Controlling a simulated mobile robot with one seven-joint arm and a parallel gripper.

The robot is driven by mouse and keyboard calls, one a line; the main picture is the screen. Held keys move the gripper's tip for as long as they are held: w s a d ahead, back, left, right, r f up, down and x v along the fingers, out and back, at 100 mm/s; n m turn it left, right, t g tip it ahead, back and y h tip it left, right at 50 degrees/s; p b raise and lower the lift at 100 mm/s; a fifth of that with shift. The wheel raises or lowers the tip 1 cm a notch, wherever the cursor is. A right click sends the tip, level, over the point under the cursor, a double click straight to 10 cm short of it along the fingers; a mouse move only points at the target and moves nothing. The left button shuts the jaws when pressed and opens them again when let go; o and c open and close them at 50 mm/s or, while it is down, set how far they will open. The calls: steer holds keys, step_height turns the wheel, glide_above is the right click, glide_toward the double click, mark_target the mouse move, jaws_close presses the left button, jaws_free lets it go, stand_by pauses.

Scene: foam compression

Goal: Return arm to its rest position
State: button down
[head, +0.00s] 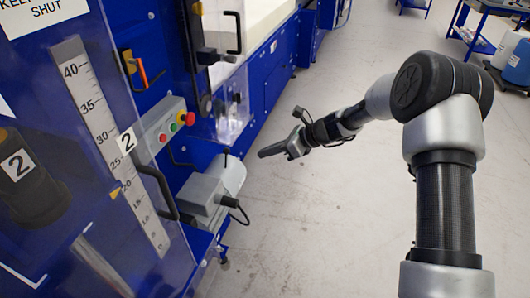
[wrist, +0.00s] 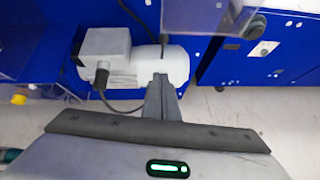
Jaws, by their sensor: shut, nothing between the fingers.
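My arm reaches in from the right in the head view, over open floor. My gripper (head: 273,151) points left toward the blue machine (head: 262,78), and it looks apart from it. In the wrist view my gripper (wrist: 159,82) shows its fingers together with nothing between them. The fingertips overlap the grey motor (wrist: 125,66) in that picture. The distance between them is hard to tell.
The grey motor (head: 207,188) juts from the machine's lower side, with a cable. Above it is a control box (head: 160,132) with a red button. A clear guard door with a scale (head: 105,140) fills the left. Concrete floor (head: 310,230) is clear; tables and drums stand far right.

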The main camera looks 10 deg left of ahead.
steer(key=shift+r, duration=0.1)
steer(key=s+d+r+n+h+p, duration=0.2)
steer(key=s+d+r+n, duration=0.2)
steer(key=r, duration=0.4)
steer(key=s+d+r+n+t+h+p, duration=0.1)
steer(key=s+d+r+n+p, duration=0.15)
steer(key=s+d+r, duration=0.4)
steer(key=s+d+r+n+h+p, duration=0.1)
steer(key=s+d+r+n+h, duration=0.15)
steer(key=r+n, duration=0.45)
steer(key=s+d+r+n+t+h+p, duration=0.1)
steer(key=s+d+r+n+h+p, duration=0.1)
steer(key=s+d+r, duration=0.4)
steer(key=s+d+r+n+t+h+p, duration=0.2)
steer(key=s+d+r+n, duration=0.3)
steer(key=s+d, duration=0.6)
step_height(320, 180, up, 2)
steer(key=shift+s+d+r+h+p, duration=0.1)
steer(key=shift+s+d+h+p, duration=0.1)
steer(key=shift+s+h+p, duration=0.55)
steer(key=shift+s+a, duration=0.2)
steer(key=shift+s, duration=0.1)
